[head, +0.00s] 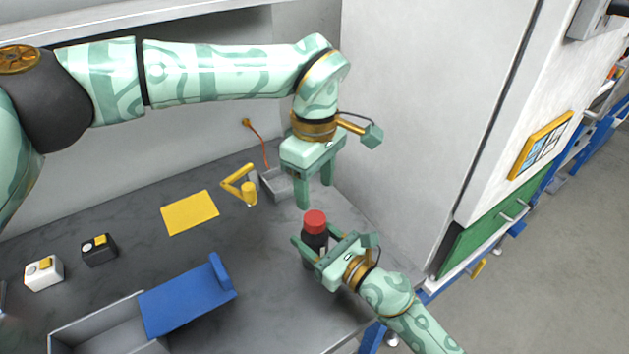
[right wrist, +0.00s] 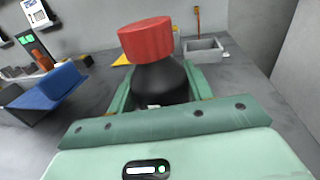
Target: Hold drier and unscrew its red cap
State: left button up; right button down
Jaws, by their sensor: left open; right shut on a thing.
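The drier is a dark bottle (head: 314,238) with a red cap (head: 315,221) on its top. It stands upright near the right side of the grey table. My right gripper (head: 311,249) is shut on the bottle's body from the front right. In the right wrist view the dark bottle (right wrist: 160,82) sits between the fingers, with the red cap (right wrist: 147,39) above them. My left gripper (head: 315,190) is open and empty, fingers pointing down, above and just behind the cap and apart from it. The bottle's lower part is partly hidden by my right gripper.
A small grey bin (head: 275,186) and a yellow lamp-like item (head: 248,193) stand behind. A yellow sheet (head: 189,213), a black box (head: 99,250), a white box (head: 43,273) and a blue-lidded grey crate (head: 80,331) lie left. A white wall (head: 420,120) bounds the right.

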aim_at(314, 217)
pick_arm(q)
jog(key=m, duration=0.8)
jog(key=shift+f+m, duration=0.1)
jog(key=shift+m, duration=0.2)
notch_tip(314, 217, down, 8)
jog(key=shift+r, duration=0.1)
